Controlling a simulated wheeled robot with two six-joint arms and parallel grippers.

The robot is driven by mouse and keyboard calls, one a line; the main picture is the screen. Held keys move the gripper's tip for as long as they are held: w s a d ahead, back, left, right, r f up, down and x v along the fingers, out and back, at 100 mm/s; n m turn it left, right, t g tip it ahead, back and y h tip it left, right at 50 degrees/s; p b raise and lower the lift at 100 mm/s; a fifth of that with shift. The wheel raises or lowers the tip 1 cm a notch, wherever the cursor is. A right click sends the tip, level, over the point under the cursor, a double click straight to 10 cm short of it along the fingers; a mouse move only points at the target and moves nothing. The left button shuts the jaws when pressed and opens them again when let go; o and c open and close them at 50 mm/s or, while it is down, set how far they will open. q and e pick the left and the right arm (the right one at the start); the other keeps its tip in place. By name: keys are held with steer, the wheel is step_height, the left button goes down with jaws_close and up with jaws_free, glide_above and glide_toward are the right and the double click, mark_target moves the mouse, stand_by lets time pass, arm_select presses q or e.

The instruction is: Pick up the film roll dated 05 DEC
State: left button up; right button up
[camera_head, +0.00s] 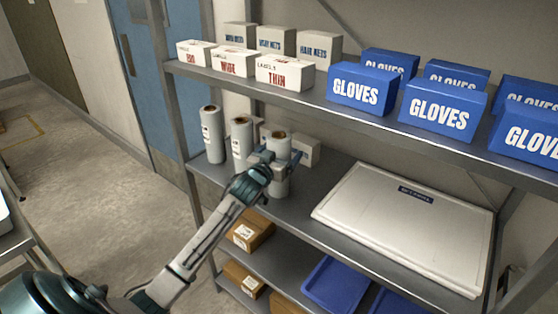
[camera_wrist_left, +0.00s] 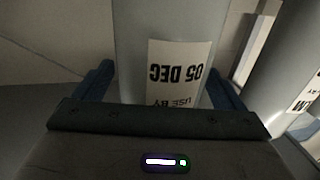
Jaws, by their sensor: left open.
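A white film roll (camera_head: 281,184) stands upright on the middle shelf, rightmost of three rolls in the head view. In the left wrist view this roll (camera_wrist_left: 160,25) fills the middle, and its label (camera_wrist_left: 177,73) reads 05 DEC upside down. My left gripper (camera_head: 281,160) is at this roll. In the wrist view its open fingers (camera_wrist_left: 160,85) lie on either side of the roll, not visibly closed on it. Two more film rolls (camera_head: 212,135) (camera_head: 242,143) stand to the left. A neighbouring roll (camera_wrist_left: 283,75) with a partly hidden label shows at the right of the wrist view.
A white box (camera_head: 305,151) stands behind the gripped-side roll. A large white lidded case (camera_head: 405,225) lies to the right on the same shelf. The upper shelf (camera_head: 315,102) above holds label, hair net and blue glove boxes (camera_head: 361,88). Brown cartons (camera_head: 250,230) and blue trays (camera_head: 335,283) sit below.

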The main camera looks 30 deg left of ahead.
arm_select(q)
steer(key=shift+w+f, duration=0.1)
steer(key=shift+w, duration=0.5)
steer(key=shift+s+a, duration=0.1)
steer(key=shift+s, duration=0.05)
steer(key=shift+c, duration=1.2)
steer(key=c, duration=1.1)
steer(key=shift+c, duration=1.3)
steer(key=shift+r, duration=0.25)
